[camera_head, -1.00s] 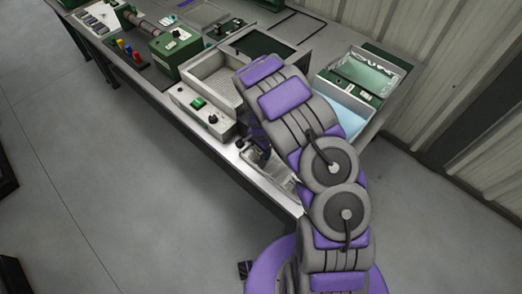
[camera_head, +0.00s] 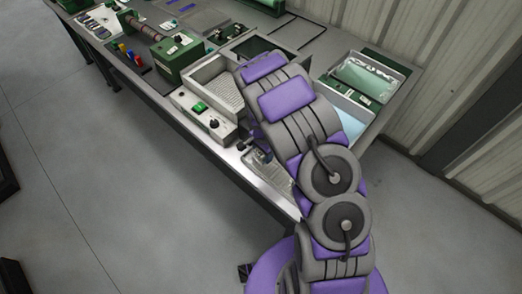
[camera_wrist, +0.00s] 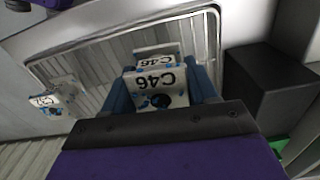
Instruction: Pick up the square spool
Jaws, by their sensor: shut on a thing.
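In the wrist view, a white spool with square ends (camera_wrist: 160,88) bears the label C46 and bluish marks, with a dark round hole in its near end. My gripper (camera_wrist: 166,90) has its two blue fingers on either side of it and is shut on it. The spool is over a shallow ribbed metal tray (camera_wrist: 90,50); I cannot tell whether it touches the tray. In the head view my arm hides the spool and most of my gripper, at the bench's front edge beside the tray (camera_head: 268,172).
Another white labelled piece (camera_wrist: 48,100) lies at the tray's left side. A dark box (camera_wrist: 268,85) stands right of the tray.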

